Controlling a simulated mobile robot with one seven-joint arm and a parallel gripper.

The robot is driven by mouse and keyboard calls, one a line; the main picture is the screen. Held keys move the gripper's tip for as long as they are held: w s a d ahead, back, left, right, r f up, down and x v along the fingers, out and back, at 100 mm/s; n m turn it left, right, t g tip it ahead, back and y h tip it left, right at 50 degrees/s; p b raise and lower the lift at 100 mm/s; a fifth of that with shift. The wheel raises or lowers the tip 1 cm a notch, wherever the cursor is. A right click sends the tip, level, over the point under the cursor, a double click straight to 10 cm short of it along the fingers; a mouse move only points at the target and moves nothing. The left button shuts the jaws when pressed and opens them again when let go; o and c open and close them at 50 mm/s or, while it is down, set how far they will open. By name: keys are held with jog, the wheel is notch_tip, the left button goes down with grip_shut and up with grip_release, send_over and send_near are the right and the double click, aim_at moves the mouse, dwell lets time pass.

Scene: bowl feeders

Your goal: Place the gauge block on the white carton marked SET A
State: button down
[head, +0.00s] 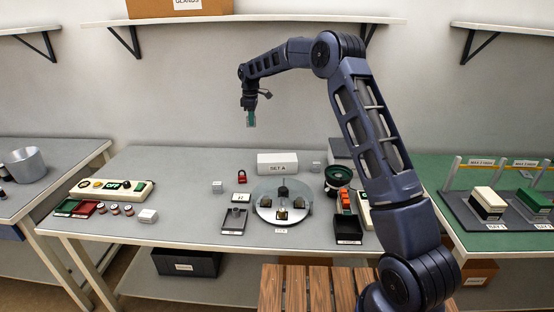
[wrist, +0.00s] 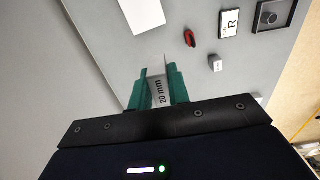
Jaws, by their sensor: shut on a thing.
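My gripper (head: 251,120) hangs high over the back of the grey table, above and a little left of the white carton (head: 278,158) marked SET A. In the wrist view my gripper (wrist: 160,88) has green fingers shut on the gauge block (wrist: 160,92), a metallic plate-like piece marked 20 mm. The gauge block is tiny and unclear in the head view. The white carton stands at the back of the table with its top bare, and it also shows at the top of the wrist view (wrist: 142,14). The gripper is clear of the carton.
A red padlock (head: 241,176), a small grey cube (head: 217,187), an R card (head: 241,197) and a dark tray (head: 234,221) lie left of the carton. Another cube (head: 316,167) sits just right of the carton.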

notch_tip(320, 180, up, 2)
send_over(278, 157)
notch_tip(278, 157, down, 20)
jog(key=shift+s+r, duration=0.1)
jog(key=shift+s, duration=0.05)
dwell(0.3)
jog(key=c, duration=1.3)
grip_release()
jog(key=shift+f, duration=0.2)
jog(key=shift+r, duration=0.15)
